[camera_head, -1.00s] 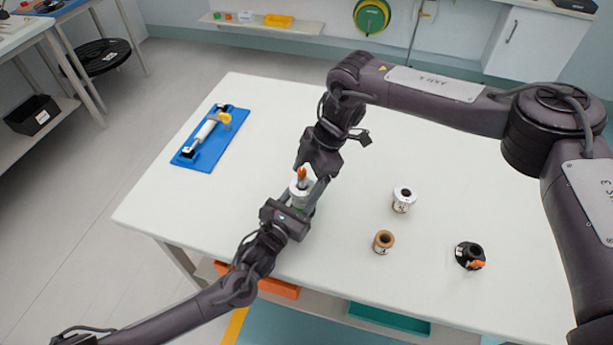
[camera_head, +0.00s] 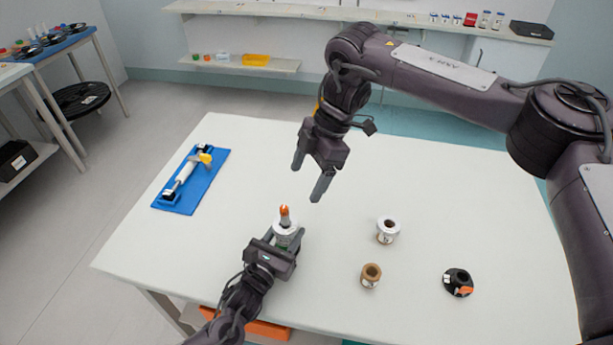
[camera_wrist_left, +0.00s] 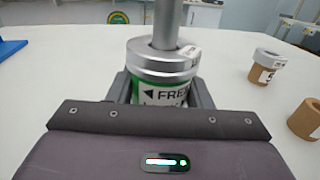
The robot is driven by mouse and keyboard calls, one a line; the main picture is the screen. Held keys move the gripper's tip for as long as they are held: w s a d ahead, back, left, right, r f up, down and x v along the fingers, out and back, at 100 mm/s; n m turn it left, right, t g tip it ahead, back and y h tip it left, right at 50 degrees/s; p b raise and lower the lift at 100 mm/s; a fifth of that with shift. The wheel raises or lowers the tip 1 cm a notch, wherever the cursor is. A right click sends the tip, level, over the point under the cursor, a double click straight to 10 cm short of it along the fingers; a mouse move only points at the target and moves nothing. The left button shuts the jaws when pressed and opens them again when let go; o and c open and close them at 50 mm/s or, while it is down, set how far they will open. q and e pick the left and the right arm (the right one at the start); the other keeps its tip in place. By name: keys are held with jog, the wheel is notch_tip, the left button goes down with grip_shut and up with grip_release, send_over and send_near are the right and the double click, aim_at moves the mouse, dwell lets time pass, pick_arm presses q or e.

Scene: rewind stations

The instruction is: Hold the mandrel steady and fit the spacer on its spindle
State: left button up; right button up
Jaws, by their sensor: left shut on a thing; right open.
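The mandrel (camera_wrist_left: 160,93) has a green body with a white label and a grey spindle (camera_wrist_left: 166,25); its orange tip (camera_head: 285,212) shows in the head view. It stands upright near the table's front edge. My left gripper (camera_head: 284,240) is shut around its body. A silver ring, seemingly the spacer (camera_wrist_left: 163,57), sits around the spindle on top of the body, with a small label at its right side. I cannot tell whether it is fully seated. My right gripper (camera_head: 308,178) is open and empty, above and behind the mandrel, apart from it.
On the white table (camera_head: 240,150), a silver-topped spool (camera_head: 387,230), a brown spool (camera_head: 371,275) and a black flanged piece (camera_head: 458,282) stand to the right. A blue tray (camera_head: 184,196) with a white-and-yellow tool lies at the left. The table's middle is clear.

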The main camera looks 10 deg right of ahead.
dwell(0.4)
pick_arm(q)
jog(key=o, duration=1.2)
